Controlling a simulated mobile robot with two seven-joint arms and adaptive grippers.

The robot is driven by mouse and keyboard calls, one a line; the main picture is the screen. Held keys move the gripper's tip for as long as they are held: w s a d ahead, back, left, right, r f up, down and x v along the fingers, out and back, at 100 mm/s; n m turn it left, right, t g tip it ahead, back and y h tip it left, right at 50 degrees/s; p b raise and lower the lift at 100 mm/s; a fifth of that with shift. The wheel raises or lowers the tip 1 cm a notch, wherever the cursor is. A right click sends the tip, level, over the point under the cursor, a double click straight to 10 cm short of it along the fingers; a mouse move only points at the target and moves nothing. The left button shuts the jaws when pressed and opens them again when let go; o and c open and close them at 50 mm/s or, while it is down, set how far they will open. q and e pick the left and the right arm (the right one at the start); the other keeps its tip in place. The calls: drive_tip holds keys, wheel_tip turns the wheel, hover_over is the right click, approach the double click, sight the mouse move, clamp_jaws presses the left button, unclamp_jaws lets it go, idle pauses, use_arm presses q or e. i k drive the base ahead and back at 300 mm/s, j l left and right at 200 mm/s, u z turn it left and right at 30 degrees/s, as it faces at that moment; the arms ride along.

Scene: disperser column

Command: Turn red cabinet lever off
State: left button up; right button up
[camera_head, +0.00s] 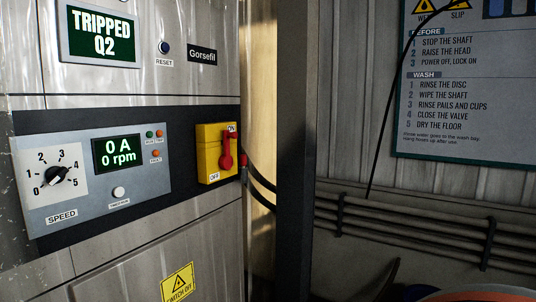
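The red lever (227,152) sits on a yellow switch plate (207,161) on the cabinet's dark panel band, right of centre on the cabinet front. The plate is marked ON at the top and OFF at the bottom. The lever's narrow arm points up toward ON, with its rounder end lower down. The grey metal cabinet (130,235) fills the left of the view. Neither of my grippers shows in the head view.
A control panel (95,178) with a speed knob (58,176) and a display reading 0 A, 0 rpm (119,152) is left of the switch. A dark post (296,150) and black cables (260,180) stand right of the cabinet. A TRIPPED Q2 screen (102,34) is above.

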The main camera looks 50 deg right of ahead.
sight(226, 160)
drive_tip(key=z, duration=1.25)
